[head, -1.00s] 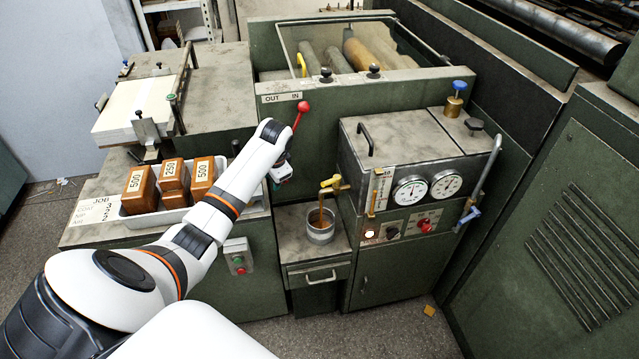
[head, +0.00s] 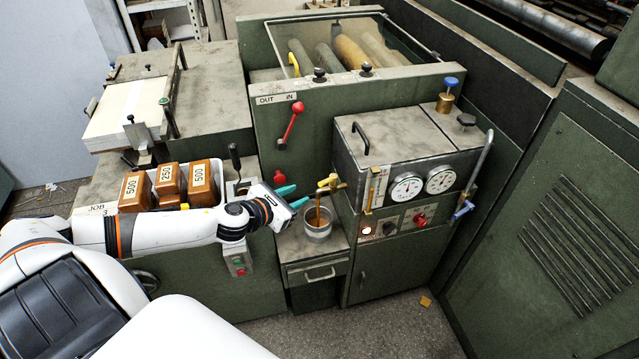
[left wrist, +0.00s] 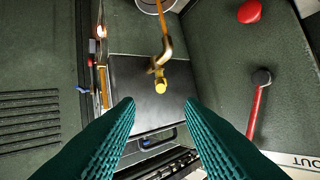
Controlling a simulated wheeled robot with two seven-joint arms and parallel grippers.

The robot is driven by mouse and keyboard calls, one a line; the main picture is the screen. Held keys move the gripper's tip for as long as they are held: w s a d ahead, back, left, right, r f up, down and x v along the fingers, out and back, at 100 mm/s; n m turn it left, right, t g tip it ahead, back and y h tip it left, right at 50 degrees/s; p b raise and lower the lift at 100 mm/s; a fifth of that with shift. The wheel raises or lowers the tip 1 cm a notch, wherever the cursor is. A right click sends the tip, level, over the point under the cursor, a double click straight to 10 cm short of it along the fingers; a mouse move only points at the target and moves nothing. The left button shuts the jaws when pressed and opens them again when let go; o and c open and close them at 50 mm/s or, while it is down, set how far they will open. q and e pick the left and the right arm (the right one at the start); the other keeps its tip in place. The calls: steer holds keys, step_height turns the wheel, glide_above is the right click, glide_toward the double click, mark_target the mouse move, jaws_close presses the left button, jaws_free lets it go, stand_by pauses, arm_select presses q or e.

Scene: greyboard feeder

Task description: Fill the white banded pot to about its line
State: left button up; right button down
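The pot (head: 318,232), pale grey-white, stands upright on the small shelf beneath a brass tap (head: 329,182). A brown stream (head: 318,208) falls from the tap into it; the level against its line cannot be made out. My left gripper (head: 297,195) is open and empty, its teal fingers pointing at the tap from the left, just short of it. In the left wrist view, the tap's yellow-ended handle (left wrist: 160,84) lies ahead between the spread fingertips (left wrist: 159,104), apparently untouched. The pot's rim (left wrist: 153,6) shows at the top edge. My right gripper is not in view.
The heater box with gauges (head: 406,188) stands right of the pot. A red-knobbed lever (head: 292,122) is on the green machine above my gripper. Brown blocks marked with numbers (head: 168,182) sit in a white tray behind my left arm. A drawer (head: 318,272) is below the pot.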

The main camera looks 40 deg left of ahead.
mark_target(321, 185)
arm_select(q)
steer(key=x, duration=1.1)
steer(key=shift+w+p, duration=0.1)
steer(key=shift+p, duration=0.3)
jaws_close()
